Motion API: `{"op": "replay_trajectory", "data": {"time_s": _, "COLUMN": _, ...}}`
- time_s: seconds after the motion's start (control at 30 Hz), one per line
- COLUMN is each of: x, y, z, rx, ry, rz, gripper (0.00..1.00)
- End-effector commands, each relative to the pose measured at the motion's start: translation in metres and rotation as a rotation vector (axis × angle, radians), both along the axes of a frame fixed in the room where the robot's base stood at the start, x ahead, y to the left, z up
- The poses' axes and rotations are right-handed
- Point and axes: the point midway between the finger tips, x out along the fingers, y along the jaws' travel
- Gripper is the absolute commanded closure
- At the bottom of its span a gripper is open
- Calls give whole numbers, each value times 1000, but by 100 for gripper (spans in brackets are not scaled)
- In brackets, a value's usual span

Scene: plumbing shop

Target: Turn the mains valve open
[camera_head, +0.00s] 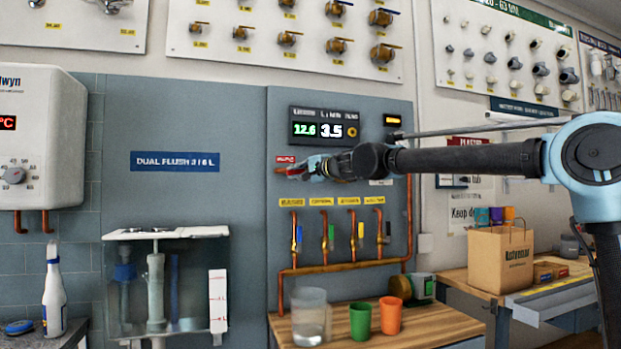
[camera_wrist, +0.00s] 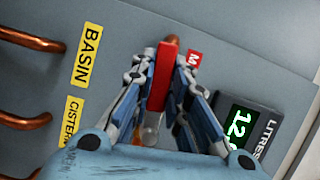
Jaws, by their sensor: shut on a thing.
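The mains valve's red lever (camera_wrist: 159,78) stands between the two fingers of my gripper (camera_wrist: 164,62) in the wrist view. The fingers are shut on it from both sides, and copper shows just past its far end. In the head view my gripper (camera_head: 312,168) reaches from the right to the board below the digital display, and the red lever (camera_head: 296,172) shows only in part at its tip. A red label (camera_head: 285,159) sits just above it; in the wrist view the label (camera_wrist: 194,58) is partly hidden by a finger. The valve body is mostly hidden.
The display (camera_head: 323,128) reads 12.6 and 3.5. Copper pipes with small levers (camera_head: 328,236) run below my gripper under yellow labels. A clear jug (camera_head: 310,315), green cup (camera_head: 360,321) and orange cup (camera_head: 390,315) stand on the wooden bench below.

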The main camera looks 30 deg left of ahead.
Motion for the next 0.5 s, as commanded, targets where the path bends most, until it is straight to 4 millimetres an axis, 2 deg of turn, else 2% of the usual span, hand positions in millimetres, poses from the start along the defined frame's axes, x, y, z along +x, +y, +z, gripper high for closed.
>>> {"op": "replay_trajectory", "data": {"time_s": 0.5, "x": -6, "y": 5, "z": 1, "rx": 14, "ry": 16, "rz": 5, "gripper": 100}}
